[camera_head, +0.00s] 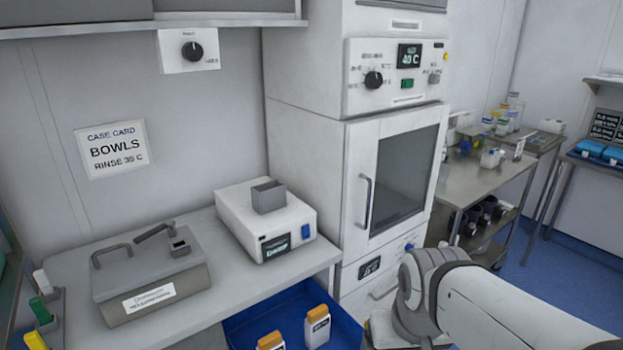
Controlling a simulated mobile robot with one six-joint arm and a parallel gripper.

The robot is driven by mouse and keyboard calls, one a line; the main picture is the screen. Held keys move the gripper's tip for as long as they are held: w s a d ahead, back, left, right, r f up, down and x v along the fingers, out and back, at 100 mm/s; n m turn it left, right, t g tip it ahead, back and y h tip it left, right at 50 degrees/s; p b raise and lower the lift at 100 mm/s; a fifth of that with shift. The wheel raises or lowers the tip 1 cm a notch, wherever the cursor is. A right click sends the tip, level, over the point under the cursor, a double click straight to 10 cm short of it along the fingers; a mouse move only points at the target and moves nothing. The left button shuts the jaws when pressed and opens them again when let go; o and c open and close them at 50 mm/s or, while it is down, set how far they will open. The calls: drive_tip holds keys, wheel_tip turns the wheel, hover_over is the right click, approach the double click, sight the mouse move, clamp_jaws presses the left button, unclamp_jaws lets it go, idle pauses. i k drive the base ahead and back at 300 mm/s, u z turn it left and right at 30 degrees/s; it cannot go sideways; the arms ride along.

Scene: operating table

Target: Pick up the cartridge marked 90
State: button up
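No marking 90 is legible on anything in view. At the lower left edge, a white piece (41,281), a green piece (41,309) and a yellow piece (37,341) stand in grey holders and look like cartridges. Any numbers on them cannot be read. Two white containers with orange tops, one on the right (317,327) and one on the left (270,341), stand in a blue tray at the bottom, their labels too small to read. My arm enters at the lower right, and my gripper does not show.
A grey lidded unit (150,275) and a white device (265,222) with a grey top block stand on the counter (225,296). A tall white cabinet (330,170) reading 40 C rises beside it. Metal carts (490,175) with bottles stand at the right, above blue floor.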

sight(317, 322)
drive_tip(key=z, duration=0.9)
drive_tip(key=k, duration=1.15)
drive_tip(key=u, duration=0.75)
drive_tip(key=i, duration=1.5)
drive_tip(key=u, duration=0.1)
